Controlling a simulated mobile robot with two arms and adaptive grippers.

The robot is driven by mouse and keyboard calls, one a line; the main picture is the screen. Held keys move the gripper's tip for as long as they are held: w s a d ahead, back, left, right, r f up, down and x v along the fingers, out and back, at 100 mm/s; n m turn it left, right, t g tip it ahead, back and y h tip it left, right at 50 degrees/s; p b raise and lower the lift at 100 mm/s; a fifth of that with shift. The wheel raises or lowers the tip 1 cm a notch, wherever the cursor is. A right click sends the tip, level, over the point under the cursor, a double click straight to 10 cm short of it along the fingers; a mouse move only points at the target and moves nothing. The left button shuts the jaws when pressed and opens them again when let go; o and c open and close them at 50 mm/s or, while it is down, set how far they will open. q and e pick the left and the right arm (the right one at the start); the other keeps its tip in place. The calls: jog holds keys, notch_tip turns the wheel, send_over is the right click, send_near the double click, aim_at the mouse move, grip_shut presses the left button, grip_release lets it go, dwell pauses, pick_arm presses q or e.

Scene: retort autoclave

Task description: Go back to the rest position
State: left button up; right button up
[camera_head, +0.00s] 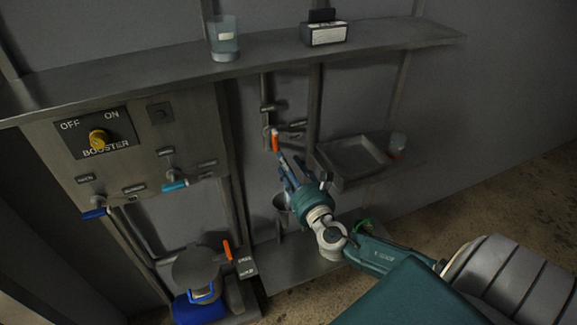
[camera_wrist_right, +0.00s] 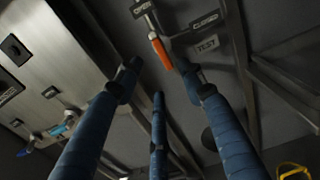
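My right gripper (camera_head: 287,168) reaches in from the lower right, below the upper shelf. In the right wrist view its three blue-wrapped fingers (camera_wrist_right: 160,82) are spread apart with nothing held between them. My left gripper is in neither view.
A shelf (camera_head: 150,73) carries a clear beaker (camera_head: 223,40) and a small labelled box (camera_head: 324,33). The BOOSTER panel (camera_head: 97,133) is at left. A tray (camera_head: 350,155) is right of my gripper. A round vessel (camera_head: 196,268) stands below left. Floor is open at right.

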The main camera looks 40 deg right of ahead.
jog(key=shift+f, duration=0.1)
jog(key=s+f+m+g+b, duration=0.1)
jog(key=s+f+m+g, duration=0.3)
jog(key=f, duration=0.9)
jog(key=s+d+f+m+g+b, duration=0.15)
jog(key=s+f+m, duration=0.45)
jog(key=f, duration=0.6)
jog(key=s+f+m+g, duration=0.4)
jog(key=s+f, duration=0.2)
jog(key=f, duration=0.7)
jog(key=s+a+f+m+g+y+b, duration=0.1)
jog(key=s+a+f+m, duration=0.4)
jog(key=s, duration=0.6)
jog(key=s+a+f+m+g+y, duration=0.2)
jog(key=s+a+f+m, duration=0.4)
jog(key=s+f, duration=0.4)
jog(key=s+a+f+m+g+y+b, duration=0.1)
jog(key=s+a+f+m+g, duration=0.3)
jog(key=s, duration=0.9)
notch_tip(320, 180, down, 3)
jog(key=a+m, duration=0.2)
jog(key=shift+a+f+b, duration=0.15)
jog(key=shift+a+b, duration=0.15)
jog(key=shift+a, duration=0.05)
